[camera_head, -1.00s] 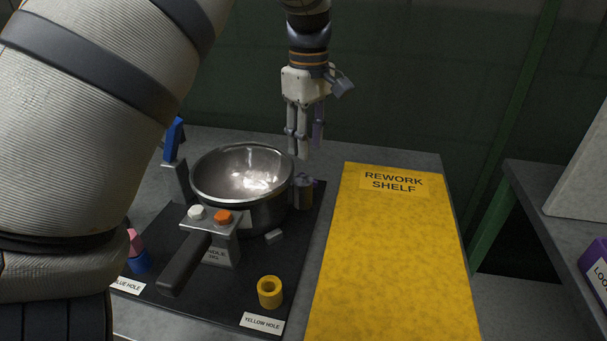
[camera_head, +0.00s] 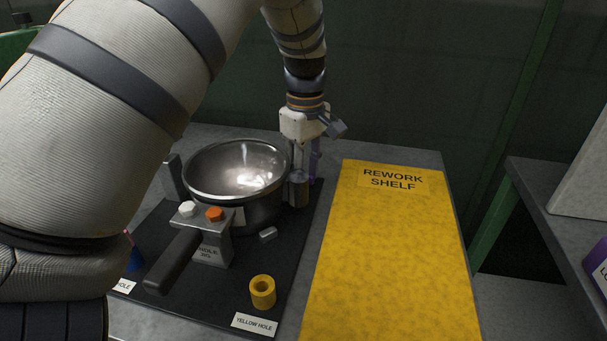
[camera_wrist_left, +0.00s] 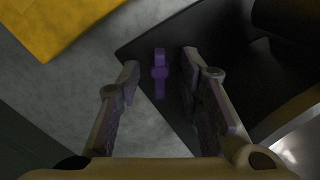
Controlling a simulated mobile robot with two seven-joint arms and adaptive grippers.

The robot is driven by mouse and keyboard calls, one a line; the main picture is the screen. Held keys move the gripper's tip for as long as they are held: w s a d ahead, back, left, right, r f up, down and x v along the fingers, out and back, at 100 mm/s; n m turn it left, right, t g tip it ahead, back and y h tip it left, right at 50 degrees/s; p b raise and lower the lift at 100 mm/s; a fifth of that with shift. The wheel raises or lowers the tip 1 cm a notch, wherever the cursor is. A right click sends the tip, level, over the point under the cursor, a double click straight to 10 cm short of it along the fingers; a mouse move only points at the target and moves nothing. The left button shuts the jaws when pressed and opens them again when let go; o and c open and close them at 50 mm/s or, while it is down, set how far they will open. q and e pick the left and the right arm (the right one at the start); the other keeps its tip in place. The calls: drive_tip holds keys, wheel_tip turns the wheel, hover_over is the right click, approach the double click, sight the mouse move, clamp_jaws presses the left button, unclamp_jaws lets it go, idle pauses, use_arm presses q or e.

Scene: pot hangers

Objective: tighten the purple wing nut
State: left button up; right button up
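The purple wing nut (camera_wrist_left: 160,72) shows in the left wrist view, over the dark board's corner, lying between the lines of my two fingertips. My left gripper (camera_wrist_left: 158,62) is open, with a finger on each side of the nut and a visible gap to each. In the head view my left gripper (camera_head: 304,178) points down at the brownish post (camera_head: 299,191) right of the steel pot (camera_head: 237,180). The nut is mostly hidden there by the fingers. Whether the fingertips are level with the nut is hard to tell. My right gripper is not in view.
The pot's handle (camera_head: 172,262) reaches forward past a bracket with a white knob (camera_head: 187,209) and an orange knob (camera_head: 214,214). A yellow ring (camera_head: 263,292) stands on the black board. The yellow rework shelf (camera_head: 390,250) at the right is bare. My arm covers the left side.

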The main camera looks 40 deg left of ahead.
use_arm(q)
wheel_tip(320, 180, up, 3)
drive_tip(key=shift+r+p, duration=0.1)
drive_tip(key=shift+p, duration=0.3)
drive_tip(key=shift+f, duration=0.2)
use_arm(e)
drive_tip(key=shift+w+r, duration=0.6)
use_arm(q)
drive_tip(key=n, duration=1)
drive_tip(key=m+p, duration=0.1)
drive_tip(key=m, duration=0.2)
drive_tip(key=r+m, duration=0.1)
drive_tip(key=m, duration=0.3)
drive_tip(key=shift+p, duration=0.35)
drive_tip(key=shift+f+m, duration=0.3)
drive_tip(key=shift+m, duration=0.7)
drive_tip(key=shift+f+m, duration=0.2)
drive_tip(key=shift+m, duration=0.4)
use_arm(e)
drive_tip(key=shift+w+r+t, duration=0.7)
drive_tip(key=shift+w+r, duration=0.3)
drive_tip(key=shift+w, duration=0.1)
